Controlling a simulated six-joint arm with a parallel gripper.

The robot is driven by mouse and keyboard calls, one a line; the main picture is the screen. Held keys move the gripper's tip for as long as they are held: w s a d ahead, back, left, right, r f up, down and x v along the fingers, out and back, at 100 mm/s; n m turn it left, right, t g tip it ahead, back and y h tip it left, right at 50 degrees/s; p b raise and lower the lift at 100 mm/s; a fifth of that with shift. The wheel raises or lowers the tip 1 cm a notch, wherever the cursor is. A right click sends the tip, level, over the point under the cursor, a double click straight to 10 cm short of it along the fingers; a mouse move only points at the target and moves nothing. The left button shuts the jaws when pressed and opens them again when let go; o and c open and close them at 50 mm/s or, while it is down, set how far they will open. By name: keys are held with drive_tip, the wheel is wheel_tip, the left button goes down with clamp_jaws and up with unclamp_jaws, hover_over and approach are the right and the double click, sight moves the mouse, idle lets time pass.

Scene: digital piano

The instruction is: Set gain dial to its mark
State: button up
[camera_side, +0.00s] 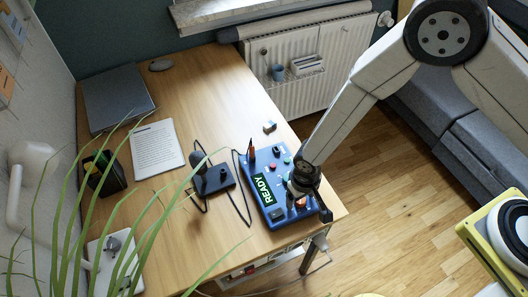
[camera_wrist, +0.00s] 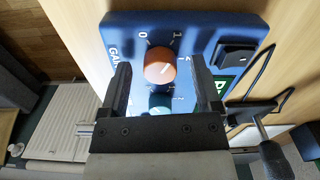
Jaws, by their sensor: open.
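The blue control box (camera_side: 251,168) lies on the wooden desk with a lit READY display (camera_side: 263,190). The orange dial (camera_wrist: 159,66) is on its face, beside the partly hidden lettering "GA" and the printed figures 0, 1 and 2; it also shows in the side view (camera_side: 301,202). A pale pointer line is on the dial, but its exact setting is hard to read. My gripper (camera_wrist: 161,72) is open, with one finger on each side of the orange dial and gaps between. Whether the fingertips touch the panel cannot be told.
A teal knob (camera_wrist: 159,102) sits near the orange dial, between my fingers. A black rocker switch (camera_wrist: 237,56) is at the right of the panel. A black stand with a cable (camera_side: 216,180) stands left of the box. Plant leaves cross the side view's foreground.

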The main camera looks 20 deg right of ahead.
clamp_jaws()
drive_tip(key=shift+n, duration=0.5)
drive_tip(key=n, duration=1.1)
idle(0.6)
unclamp_jaws()
drive_tip(key=shift+r, duration=0.1)
